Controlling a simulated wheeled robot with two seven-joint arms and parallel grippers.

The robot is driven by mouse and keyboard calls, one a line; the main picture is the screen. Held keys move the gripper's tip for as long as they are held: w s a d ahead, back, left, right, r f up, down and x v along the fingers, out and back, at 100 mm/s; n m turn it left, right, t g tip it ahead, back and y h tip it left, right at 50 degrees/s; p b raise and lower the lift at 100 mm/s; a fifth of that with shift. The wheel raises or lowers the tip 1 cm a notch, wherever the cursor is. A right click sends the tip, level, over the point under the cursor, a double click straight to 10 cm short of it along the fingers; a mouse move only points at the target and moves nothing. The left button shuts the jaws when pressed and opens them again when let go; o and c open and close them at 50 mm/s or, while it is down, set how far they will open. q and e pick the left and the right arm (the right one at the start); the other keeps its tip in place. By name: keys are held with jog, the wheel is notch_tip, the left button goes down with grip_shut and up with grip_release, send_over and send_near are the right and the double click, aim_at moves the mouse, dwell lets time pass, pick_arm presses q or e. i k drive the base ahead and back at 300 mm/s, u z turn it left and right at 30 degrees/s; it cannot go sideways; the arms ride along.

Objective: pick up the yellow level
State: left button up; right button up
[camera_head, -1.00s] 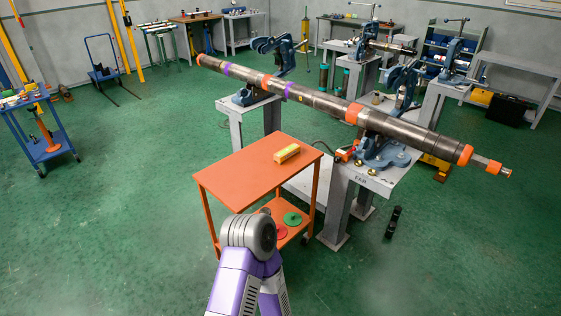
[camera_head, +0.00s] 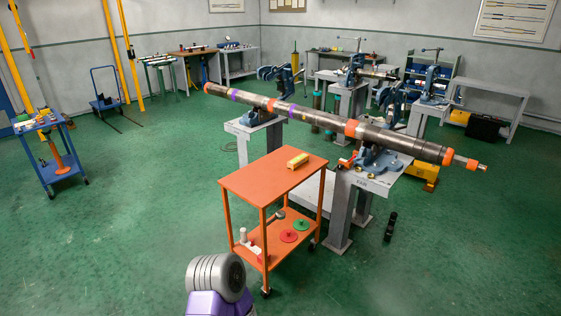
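The yellow level (camera_head: 298,161) is a small yellow block lying on the top of the orange cart (camera_head: 262,185), near the top's far right corner. Nothing covers it. A grey and purple part of my own arm shows at the bottom of the head view, in front of the cart and apart from the level. Neither of my grippers shows in this view.
A long dark pipe (camera_head: 330,122) with orange bands rests in blue vises on grey stands (camera_head: 357,185) behind the cart. The cart's lower shelf holds red (camera_head: 289,236) and green discs (camera_head: 302,225). The floor left of the cart is open.

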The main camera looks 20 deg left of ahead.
aim_at(296, 161)
jog(key=u, duration=0.75)
jog(key=i, duration=2.25)
jog(key=z, duration=0.8)
